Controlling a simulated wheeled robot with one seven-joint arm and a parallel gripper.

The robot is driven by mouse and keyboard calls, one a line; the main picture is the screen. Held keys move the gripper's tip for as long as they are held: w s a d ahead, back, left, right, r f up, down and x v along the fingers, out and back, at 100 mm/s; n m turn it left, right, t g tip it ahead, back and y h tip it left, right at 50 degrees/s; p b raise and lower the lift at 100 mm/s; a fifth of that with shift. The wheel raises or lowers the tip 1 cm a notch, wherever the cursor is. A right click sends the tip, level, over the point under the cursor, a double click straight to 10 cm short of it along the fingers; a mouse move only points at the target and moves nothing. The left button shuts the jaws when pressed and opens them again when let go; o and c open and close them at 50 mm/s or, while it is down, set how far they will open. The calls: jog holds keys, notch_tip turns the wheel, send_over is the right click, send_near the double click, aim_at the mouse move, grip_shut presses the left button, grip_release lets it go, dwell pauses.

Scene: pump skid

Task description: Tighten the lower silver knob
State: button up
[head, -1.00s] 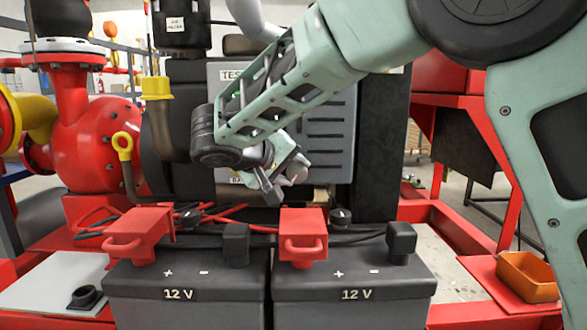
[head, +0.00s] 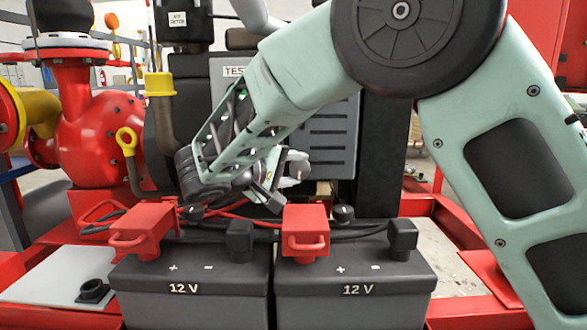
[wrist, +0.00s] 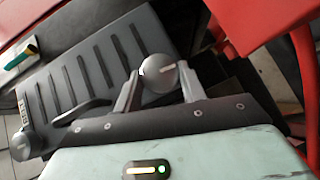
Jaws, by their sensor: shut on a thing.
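A round silver knob (wrist: 158,74) with a pale mark on its face sits between the two fingers of my gripper (wrist: 160,84) in the wrist view. The fingers are shut on it, one at each side. In the head view my gripper (head: 284,182) is low in front of the grey ribbed panel (head: 332,125), just above the batteries. The knob is mostly hidden there by the gripper and arm. The panel also shows tilted in the wrist view (wrist: 95,65). A second round grey part (wrist: 24,143) lies at the lower left there; I cannot tell whether it is another knob.
Two black 12 V batteries (head: 190,295) with red terminal covers (head: 306,232) stand below my gripper. Red and black cables (head: 235,218) run behind them. A red pump (head: 95,130) and yellow-capped pipe (head: 158,84) stand left.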

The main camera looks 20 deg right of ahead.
jog(key=o, duration=1)
jog(key=shift+c, duration=0.2)
jog(key=p+v, duration=0.2)
jog(key=v, duration=1.5)
jog(key=shift+s+a, duration=0.15)
